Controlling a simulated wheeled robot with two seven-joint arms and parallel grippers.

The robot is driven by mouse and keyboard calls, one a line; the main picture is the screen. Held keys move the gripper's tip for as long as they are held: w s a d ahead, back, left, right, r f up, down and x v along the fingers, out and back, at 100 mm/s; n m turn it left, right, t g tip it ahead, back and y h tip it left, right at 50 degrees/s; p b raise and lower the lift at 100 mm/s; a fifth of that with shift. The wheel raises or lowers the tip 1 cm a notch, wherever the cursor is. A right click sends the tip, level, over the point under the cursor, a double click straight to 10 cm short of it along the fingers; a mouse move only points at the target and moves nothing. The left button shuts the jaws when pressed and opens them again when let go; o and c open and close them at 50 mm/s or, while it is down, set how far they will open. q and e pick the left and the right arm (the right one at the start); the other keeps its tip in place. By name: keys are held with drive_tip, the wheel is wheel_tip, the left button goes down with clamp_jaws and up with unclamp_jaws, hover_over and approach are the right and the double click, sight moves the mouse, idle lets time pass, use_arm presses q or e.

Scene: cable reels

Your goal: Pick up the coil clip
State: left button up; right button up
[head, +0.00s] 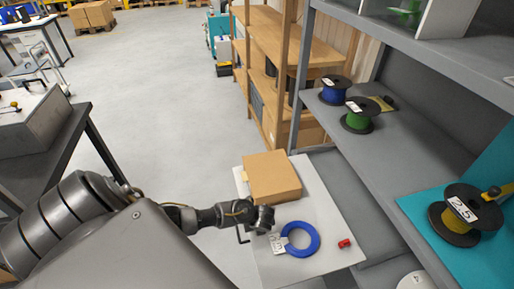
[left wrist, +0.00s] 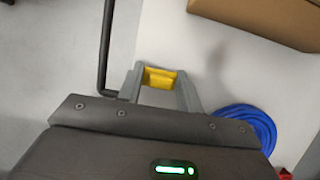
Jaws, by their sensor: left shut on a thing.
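My left gripper (head: 262,219) reaches over the white tabletop beside the blue coil. In the left wrist view its two grey fingers (left wrist: 160,84) are shut on a small yellow piece, which I take to be the coil clip (left wrist: 159,78). The clip is hidden in the head view. The blue cable coil (head: 316,240) lies flat just right of the gripper, with a white label (head: 278,243) at its left side; the coil also shows in the left wrist view (left wrist: 255,124). My right gripper is not in view.
A cardboard box (head: 272,177) sits on the white table (head: 325,205) behind the gripper. A small red object (head: 345,243) lies right of the coil. Grey shelves (head: 385,145) at right hold a blue reel (head: 335,91), a green reel (head: 359,117) and a yellow reel (head: 460,218).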

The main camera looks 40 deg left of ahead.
use_arm(q)
drive_tip(key=shift+c, duration=0.2)
drive_tip(key=shift+r, duration=0.6)
drive_tip(key=r, duration=0.1)
drive_tip(key=r+p, duration=0.1)
drive_tip(key=shift+s+r+p, duration=0.25)
drive_tip(key=shift+r+p, duration=0.05)
drive_tip(key=shift+r, duration=0.1)
drive_tip(key=s+a+r+p, duration=0.2)
drive_tip(key=s+r+p, duration=0.2)
drive_tip(key=s+r, duration=0.5)
drive_tip(key=s, duration=0.4)
drive_tip(key=shift+s+a, duration=0.15)
drive_tip(key=shift+a, duration=0.05)
